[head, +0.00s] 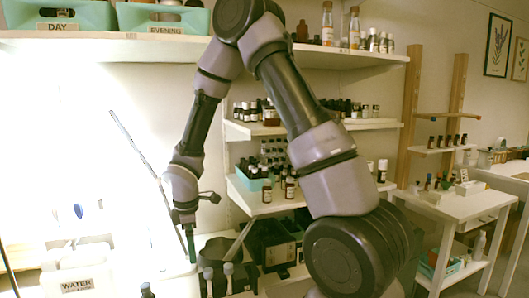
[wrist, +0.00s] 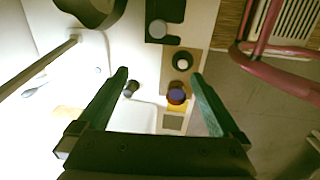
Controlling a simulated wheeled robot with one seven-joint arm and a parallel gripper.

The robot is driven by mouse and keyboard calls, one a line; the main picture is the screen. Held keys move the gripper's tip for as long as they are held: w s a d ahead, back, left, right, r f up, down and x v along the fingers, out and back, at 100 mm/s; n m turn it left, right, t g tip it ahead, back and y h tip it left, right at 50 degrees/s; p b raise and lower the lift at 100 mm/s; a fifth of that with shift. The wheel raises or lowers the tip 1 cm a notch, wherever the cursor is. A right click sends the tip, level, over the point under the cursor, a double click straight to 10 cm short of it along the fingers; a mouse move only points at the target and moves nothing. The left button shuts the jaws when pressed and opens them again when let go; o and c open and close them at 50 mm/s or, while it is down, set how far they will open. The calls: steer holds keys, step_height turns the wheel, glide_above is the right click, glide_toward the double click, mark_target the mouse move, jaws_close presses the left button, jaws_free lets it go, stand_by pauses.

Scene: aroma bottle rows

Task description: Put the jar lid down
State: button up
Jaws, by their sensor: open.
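My gripper (head: 188,240) points down over the white worktop at the lower left of the head view. In the wrist view its two green fingers (wrist: 160,76) are wide apart, with nothing held between them. A small dark cylinder (wrist: 131,88) is near the left finger. A dark ring with a pale centre (wrist: 182,61) lies on the tan board (wrist: 192,76). I cannot tell which of these is the jar lid.
A white container labelled WATER (head: 76,284) stands at the lower left. A black holder (wrist: 166,10) is at the wrist view's top. Shelves of bottles (head: 262,198) stand behind my arm. A pink-red tube frame (wrist: 285,72) is at the wrist view's right.

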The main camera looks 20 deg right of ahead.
steer(key=s+d+r+m+t, duration=0.1)
steer(key=d+r+m, duration=0.45)
steer(key=r, duration=0.45)
steer(key=s+d+r+m+t, duration=0.1)
steer(key=s+d+r+m, duration=0.1)
steer(key=d+r+m, duration=0.65)
steer(key=s+d+r+m+t+y, duration=0.2)
steer(key=s+r+m, duration=0.5)
steer(key=s+r, duration=0.6)
steer(key=shift+s+d+r+m+t, duration=0.2)
steer(key=shift+d+r+m+t, duration=0.1)
steer(key=shift+d+r+t, duration=0.5)
